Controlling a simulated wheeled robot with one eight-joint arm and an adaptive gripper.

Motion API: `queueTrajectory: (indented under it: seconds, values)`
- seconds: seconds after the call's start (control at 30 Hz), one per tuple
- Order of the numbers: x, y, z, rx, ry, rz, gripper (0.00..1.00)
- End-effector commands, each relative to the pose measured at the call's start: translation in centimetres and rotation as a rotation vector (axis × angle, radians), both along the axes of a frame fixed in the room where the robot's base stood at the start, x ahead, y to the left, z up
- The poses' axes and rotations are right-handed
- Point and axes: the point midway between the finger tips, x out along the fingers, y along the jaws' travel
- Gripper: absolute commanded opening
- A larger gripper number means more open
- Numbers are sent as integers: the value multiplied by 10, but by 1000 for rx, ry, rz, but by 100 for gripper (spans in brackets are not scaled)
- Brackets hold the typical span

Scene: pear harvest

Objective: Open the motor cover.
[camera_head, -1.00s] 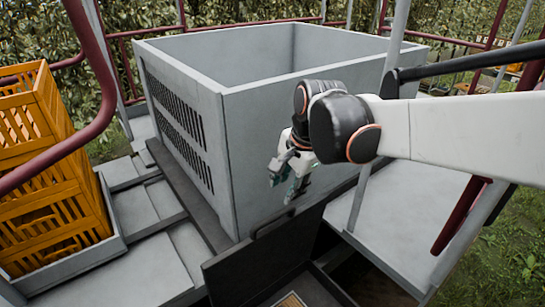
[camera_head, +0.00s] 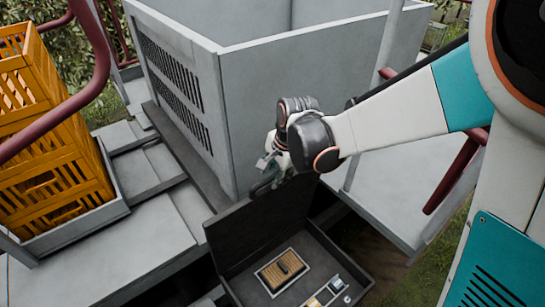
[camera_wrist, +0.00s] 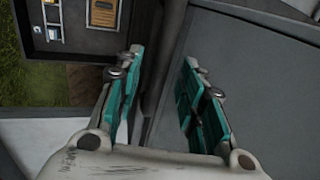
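The dark motor cover (camera_head: 250,232) stands raised, close to upright, in the head view, with its hinge side at the box below. The open motor box (camera_head: 240,287) shows a wooden-topped part (camera_head: 283,271) and small fittings inside. My gripper (camera_head: 266,182) is at the cover's top edge, on the side by the big grey bin; its fingertips are partly hidden there. In the wrist view my gripper (camera_wrist: 162,95) has its teal-padded fingers apart. A dark edge, likely the cover's, runs between them; contact cannot be told. The box interior (camera_wrist: 75,45) shows at the top left.
The big grey bin (camera_head: 290,110) stands right behind the cover, close to my gripper. Orange crates (camera_head: 50,150) are stacked on the left. Dark red rails (camera_head: 85,95) flank the grey platform (camera_head: 385,200). An open gap lies right of the box.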

Motion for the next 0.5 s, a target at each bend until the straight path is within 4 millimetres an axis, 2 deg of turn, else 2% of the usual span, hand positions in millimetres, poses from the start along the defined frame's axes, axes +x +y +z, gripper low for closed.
queueTrajectory:
  seconds: [0.37, 0.5]
  values:
    - [1, 1, -4, 0, 0, 0, 36]
    - [1, 1, -4, 0, 0, 0, 7]
